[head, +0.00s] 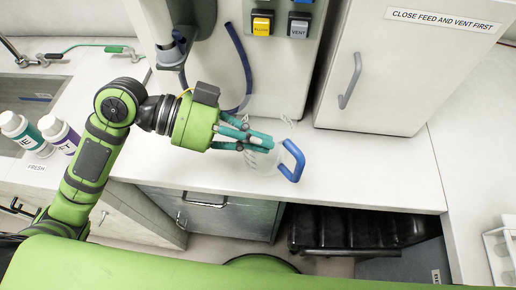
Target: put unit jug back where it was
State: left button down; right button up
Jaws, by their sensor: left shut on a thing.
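The unit jug (264,161) is a clear jug with a blue handle on its right side. It is at the middle of the white counter, near the front edge. My left gripper (256,142) reaches in from the left and is shut on the jug, its teal fingers covering part of the body. I cannot tell whether the jug's base touches the counter. My right gripper is not in view.
A dispenser unit with a yellow button (262,24), a grey button (298,26) and a blue hose (240,65) stands behind. A white cabinet (400,70) stands back right. Two bottles (22,130) stand by a "FRESH" label at left. The counter right of the jug is clear.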

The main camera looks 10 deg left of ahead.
pick_arm(q)
jog(key=w+f, duration=0.1)
jog(key=f, duration=0.1)
jog(key=w+f+p, duration=0.1)
jog(key=f, duration=0.1)
jog(key=w+f+p, duration=0.1)
jog(key=f, duration=0.1)
jog(key=shift+w+a, duration=0.1)
jog(key=shift+w, duration=0.1)
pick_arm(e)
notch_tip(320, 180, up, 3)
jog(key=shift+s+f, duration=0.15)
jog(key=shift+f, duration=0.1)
pick_arm(q)
jog(key=c, duration=1.4)
grip_release()
jog(key=shift+f, duration=0.1)
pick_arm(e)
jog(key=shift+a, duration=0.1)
